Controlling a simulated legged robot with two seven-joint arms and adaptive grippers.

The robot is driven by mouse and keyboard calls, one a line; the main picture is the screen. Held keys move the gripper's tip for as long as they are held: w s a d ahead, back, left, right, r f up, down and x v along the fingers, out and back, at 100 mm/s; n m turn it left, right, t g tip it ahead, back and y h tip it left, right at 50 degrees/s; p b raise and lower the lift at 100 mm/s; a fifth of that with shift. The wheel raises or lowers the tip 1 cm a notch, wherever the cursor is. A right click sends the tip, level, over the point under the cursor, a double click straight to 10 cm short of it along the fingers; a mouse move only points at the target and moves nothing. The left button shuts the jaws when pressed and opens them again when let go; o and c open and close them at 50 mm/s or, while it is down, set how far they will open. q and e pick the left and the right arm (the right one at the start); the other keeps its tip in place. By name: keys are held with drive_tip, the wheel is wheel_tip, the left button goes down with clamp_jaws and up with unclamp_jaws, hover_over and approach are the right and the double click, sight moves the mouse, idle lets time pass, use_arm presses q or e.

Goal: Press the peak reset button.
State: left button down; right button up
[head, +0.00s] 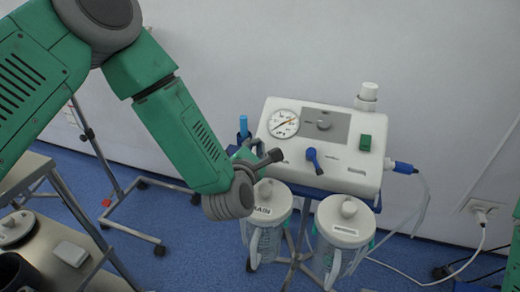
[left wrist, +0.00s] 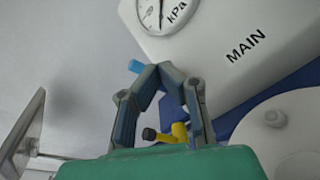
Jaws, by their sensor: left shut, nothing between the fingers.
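A white suction unit (head: 340,155) stands near the wall with a round gauge (head: 284,124), a grey panel with a knob (head: 323,123), a green switch (head: 365,142) and a blue lever (head: 313,160). No button marked peak reset can be made out. My left gripper (head: 272,156) is shut and empty in front of the unit's lower left part, below the gauge. In the left wrist view its fingertips (left wrist: 168,74) come together beside the unit's corner, below the gauge (left wrist: 158,12) and left of the word MAIN. I cannot tell whether they touch it. My right gripper is not in view.
Two lidded jars (head: 268,200) (head: 345,222) hang below the unit, close to my left gripper. A blue-tipped part (head: 243,126) stands at its left side. A white cable (head: 424,205) runs to a wall socket (head: 481,213). A metal trolley (head: 75,250) stands at the lower left.

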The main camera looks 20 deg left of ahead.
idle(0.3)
use_arm(q)
drive_tip(key=shift+w+f, duration=0.25)
drive_tip(key=shift+w+f+b, duration=0.2)
drive_tip(key=shift+f+b, duration=0.1)
drive_tip(key=shift+b, duration=0.25)
idle(0.5)
idle(0.3)
drive_tip(key=shift+s+r+p, duration=0.5)
drive_tip(key=shift+r, duration=0.1)
drive_tip(key=s+r+p, duration=0.1)
drive_tip(key=r, duration=0.1)
drive_tip(key=s+r+p, duration=0.2)
drive_tip(key=shift+a+r, duration=0.1)
idle(0.9)
